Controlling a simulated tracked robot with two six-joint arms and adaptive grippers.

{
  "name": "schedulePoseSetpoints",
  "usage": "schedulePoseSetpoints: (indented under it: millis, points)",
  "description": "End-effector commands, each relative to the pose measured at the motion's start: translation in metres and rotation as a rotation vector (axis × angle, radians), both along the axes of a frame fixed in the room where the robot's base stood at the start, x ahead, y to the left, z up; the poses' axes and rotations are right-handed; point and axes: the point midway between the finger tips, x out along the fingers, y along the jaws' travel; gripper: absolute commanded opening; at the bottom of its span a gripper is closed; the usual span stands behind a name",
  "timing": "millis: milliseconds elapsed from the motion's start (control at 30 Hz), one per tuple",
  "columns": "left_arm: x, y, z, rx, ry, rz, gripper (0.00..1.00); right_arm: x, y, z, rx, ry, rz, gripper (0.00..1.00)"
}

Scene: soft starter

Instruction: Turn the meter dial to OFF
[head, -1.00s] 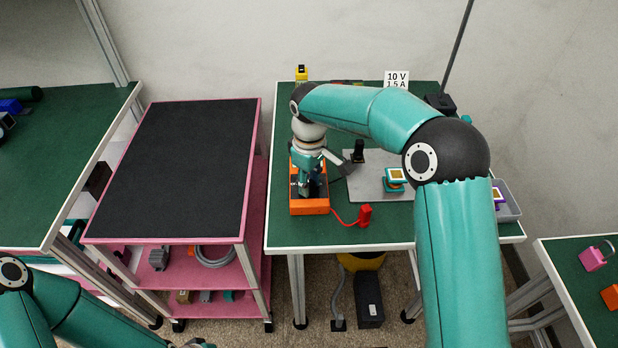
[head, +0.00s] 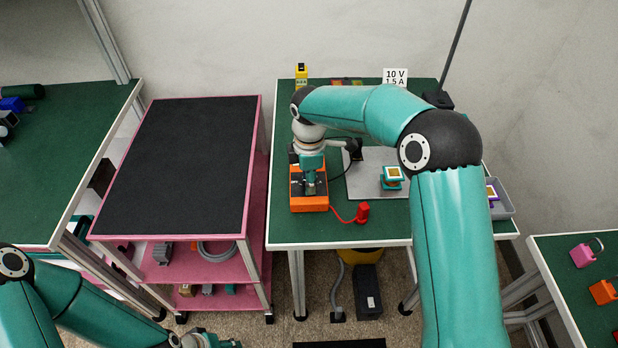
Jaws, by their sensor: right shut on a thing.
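The orange meter (head: 310,205) lies on the left part of the green workbench, with a dark face. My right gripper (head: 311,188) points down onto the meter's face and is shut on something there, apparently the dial. The gripper hides the dial, so I cannot read its setting. A red lead runs from the meter to a red probe (head: 362,212) on the bench, and a black lead runs to a black probe (head: 355,149) standing on a grey plate. My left gripper (head: 212,340) is partly in view at the bottom edge, low and far from the meter; its fingers are unclear.
The grey plate (head: 365,182) holds a small teal stand with a yellow-framed part (head: 393,176). A grey bin (head: 503,205) is at the bench's right edge. A sign (head: 395,78) and a yellow device (head: 301,75) stand at the back. A pink cart (head: 180,165) with a bare black top stands left.

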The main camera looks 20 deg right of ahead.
Motion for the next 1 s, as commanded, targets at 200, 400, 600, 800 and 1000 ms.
schedulePoseSetpoints:
  millis: [200, 400, 600, 800, 1000]
  points:
    - [0.0, 0.0, 0.0015, 0.0, 0.0, 0.0, 0.4, 0.0004, -0.0002, 0.0005, 0.0, -0.001, 0.041, 0.0]
    - [0.0, 0.0, 0.0015, 0.0, 0.0, 0.0, 0.4, 0.0003, 0.0002, 0.0004, 0.001, -0.001, 0.047, 0.0]
    - [0.0, 0.0, 0.0015, 0.0, 0.0, 0.0, 0.4, 0.0003, 0.0005, 0.0004, 0.001, -0.001, 0.046, 0.34]
    - [0.0, 0.0, 0.0014, 0.0, 0.0, 0.0, 0.4, 0.0001, 0.0003, 0.0003, 0.001, -0.001, 0.045, 0.57]
    - [0.0, 0.0, 0.0014, 0.0, 0.0, 0.0, 0.4, 0.0001, 0.0, 0.0002, 0.0, 0.0, 0.044, 0.57]
